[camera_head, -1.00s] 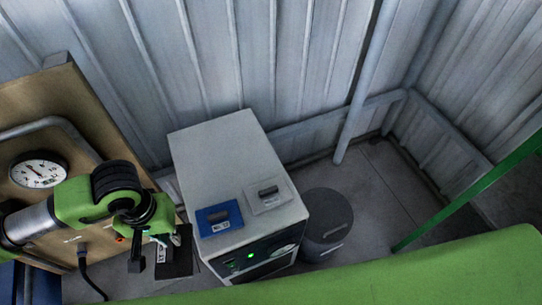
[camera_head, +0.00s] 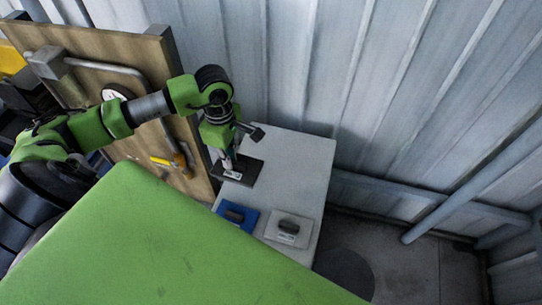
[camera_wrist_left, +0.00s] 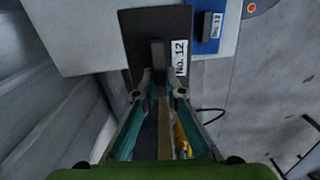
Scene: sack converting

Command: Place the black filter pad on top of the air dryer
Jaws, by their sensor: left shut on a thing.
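The black filter pad (camera_head: 246,174) is a flat dark plate with a raised handle and a white "No. 12" label. My left gripper (camera_head: 232,157) is shut on its handle, which also shows between the fingers in the left wrist view (camera_wrist_left: 158,72). The pad is over the left edge of the air dryer (camera_head: 297,165), a pale grey box with a flat top; I cannot tell whether it touches the top. In the left wrist view the pad (camera_wrist_left: 145,25) overlaps the dryer's top (camera_wrist_left: 80,40). My right gripper is not in view.
A blue pad (camera_head: 237,216) and a light grey pad (camera_head: 289,231) lie on the dryer's near end. A wooden panel (camera_head: 130,60) with a gauge and pipe stands at left. The metal wall (camera_head: 400,90) is behind. The dryer's far right top is clear.

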